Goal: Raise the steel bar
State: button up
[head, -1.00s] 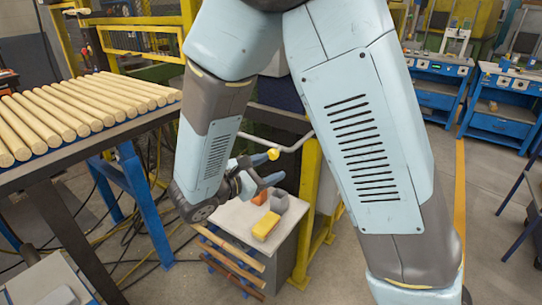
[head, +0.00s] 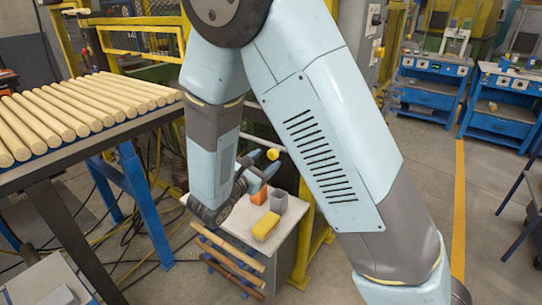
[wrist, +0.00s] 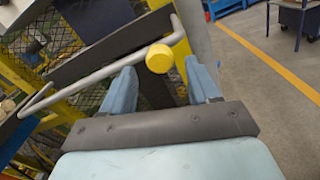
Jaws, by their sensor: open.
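The steel bar (wrist: 105,66) is a bent grey bar with a yellow knob (wrist: 158,58) on it, mounted at the yellow frame. In the head view the knob (head: 272,154) shows just beyond my gripper (head: 260,166), and my arm hides part of the bar. In the wrist view my gripper (wrist: 163,86) is open, with one blue finger on each side of the knob's line. The knob appears ahead of and between the fingertips. I see no contact, and the exact gap is hard to tell.
Below my gripper is a pale-topped cabinet (head: 238,222) with an orange block (head: 259,195), a grey cup-like piece (head: 278,202) and a yellow block (head: 266,226). A table of wooden rods (head: 80,108) stands at left. Yellow posts stand behind the cabinet.

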aim_at(270, 156)
jog(key=shift+x, duration=2.25)
jog(key=shift+c, duration=0.2)
grip_shut()
jog(key=shift+a, duration=0.15)
jog(key=shift+s+r, duration=0.1)
jog(key=shift+r, duration=0.05)
